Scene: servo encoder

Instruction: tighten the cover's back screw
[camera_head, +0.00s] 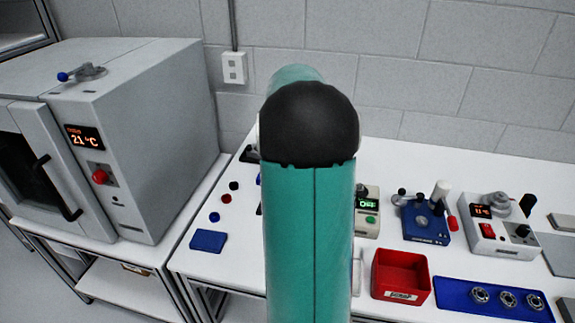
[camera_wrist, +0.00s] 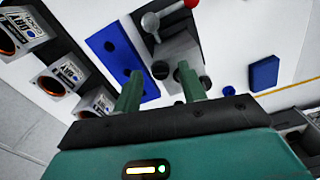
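My gripper (camera_wrist: 158,82) shows in the wrist view with its two green fingers apart and nothing visible between them. Beyond the fingertips is a dark grey device (camera_wrist: 178,48) with a metal lever ending in a red ball. A blue plate with holes (camera_wrist: 117,50) lies beside it, partly behind my left finger. I cannot make out the cover or its back screw in either view. In the head view my own arm fills the middle and hides that part of the table, and my gripper does not show.
Labelled boxes with round openings (camera_wrist: 60,83) stand left in the wrist view. In the head view, an oven (camera_head: 150,150) stands left; a blue pad (camera_head: 208,241) and small discs lie near it. A red bin (camera_head: 401,259), a blue tray (camera_head: 455,297) and several devices fill the right.

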